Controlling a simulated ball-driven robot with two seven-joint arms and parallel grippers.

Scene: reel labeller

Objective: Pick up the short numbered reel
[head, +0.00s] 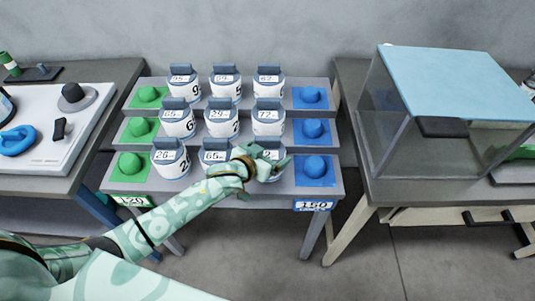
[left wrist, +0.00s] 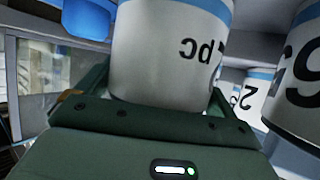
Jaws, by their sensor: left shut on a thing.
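Numbered reels stand in three rows on a stepped grey rack (head: 232,189); they are white with blue bands, grey top grips and number labels. My left gripper (head: 264,163) is at the right end of the front row, shut on the front-right reel. In the left wrist view this reel (left wrist: 170,45) sits between the fingers, with "pc" upside down on its side. In the head view my gripper hides much of it. Beside it are the front-middle reel (head: 214,165), partly behind my wrist, and the front-left reel (head: 171,163). Its height compared with the others is unclear.
Green knobs (head: 132,162) line the rack's left side and blue knobs (head: 314,165) its right. A clear case with a blue lid (head: 455,80) stands on the right table. A white panel (head: 60,130) lies on the left table. Neighbouring reels stand close together.

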